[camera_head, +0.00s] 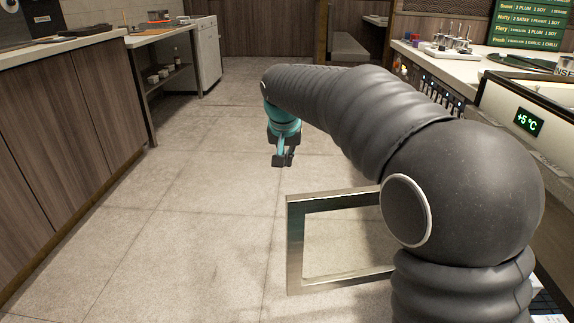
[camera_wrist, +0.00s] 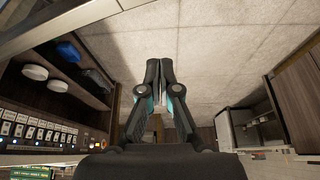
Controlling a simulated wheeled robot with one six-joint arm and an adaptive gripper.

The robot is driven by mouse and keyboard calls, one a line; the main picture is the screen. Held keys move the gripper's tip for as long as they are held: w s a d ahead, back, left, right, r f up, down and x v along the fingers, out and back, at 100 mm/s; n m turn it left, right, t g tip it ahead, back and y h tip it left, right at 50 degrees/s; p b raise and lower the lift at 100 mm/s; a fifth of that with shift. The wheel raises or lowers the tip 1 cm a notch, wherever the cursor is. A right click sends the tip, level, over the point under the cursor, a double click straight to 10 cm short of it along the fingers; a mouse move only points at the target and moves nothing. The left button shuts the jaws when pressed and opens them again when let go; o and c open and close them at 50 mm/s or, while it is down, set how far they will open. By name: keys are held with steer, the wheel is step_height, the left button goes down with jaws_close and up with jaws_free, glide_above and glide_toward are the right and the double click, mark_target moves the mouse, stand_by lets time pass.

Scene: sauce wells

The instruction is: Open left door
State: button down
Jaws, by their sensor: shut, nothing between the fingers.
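A metal-framed door (camera_head: 295,245) with a clear pane stands swung out over the floor from the cooled counter on the right. My arm hides its right end, so I cannot see its hinge. My gripper (camera_head: 283,160) is beyond the door's free edge, over the floor, apart from it. In the wrist view my gripper (camera_wrist: 159,66) points at the floor with its fingers together and empty. An open compartment (camera_wrist: 85,88) shows at the left there, with white bowls (camera_wrist: 36,72) and a blue item (camera_wrist: 67,52) inside. A metal strip (camera_wrist: 75,17) crosses the upper left corner.
The cooled counter carries a +5 °C display (camera_head: 528,122) and a row of labelled controls (camera_head: 432,92). Wooden cabinets (camera_head: 70,120) line the left side. The tiled floor (camera_head: 190,190) between is clear. A bottle rack (camera_head: 447,46) stands on the far right counter.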

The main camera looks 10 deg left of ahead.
steer(key=s+f+n, duration=0.2)
steer(key=f, duration=0.1)
steer(key=shift+d+f+g, duration=0.15)
steer(key=shift+f+g, duration=0.05)
steer(key=shift+g, duration=0.2)
steer(key=s+d+m+p, duration=0.1)
steer(key=s+d, duration=1)
steer(key=s, duration=0.4)
steer(key=s+d+t+p, duration=0.1)
steer(key=s+d, duration=1.1)
steer(key=s, duration=0.3)
steer(key=shift+s+d+f+m+p, duration=0.2)
steer(key=shift+f+m+p, duration=0.1)
steer(key=shift+m, duration=0.1)
steer(key=c, duration=1.8)
jaws_free()
steer(key=shift+s+d+r+t, duration=0.2)
steer(key=shift+d+r, duration=0.1)
steer(key=shift+r, duration=0.15)
steer(key=shift+s+d+r+t, duration=0.1)
steer(key=shift+d+r+t, duration=0.15)
steer(key=shift+r, duration=0.2)
steer(key=o, duration=0.6)
steer(key=shift+d+r+m, duration=0.1)
steer(key=shift+d+m, duration=0.15)
steer(key=shift+m, duration=0.05)
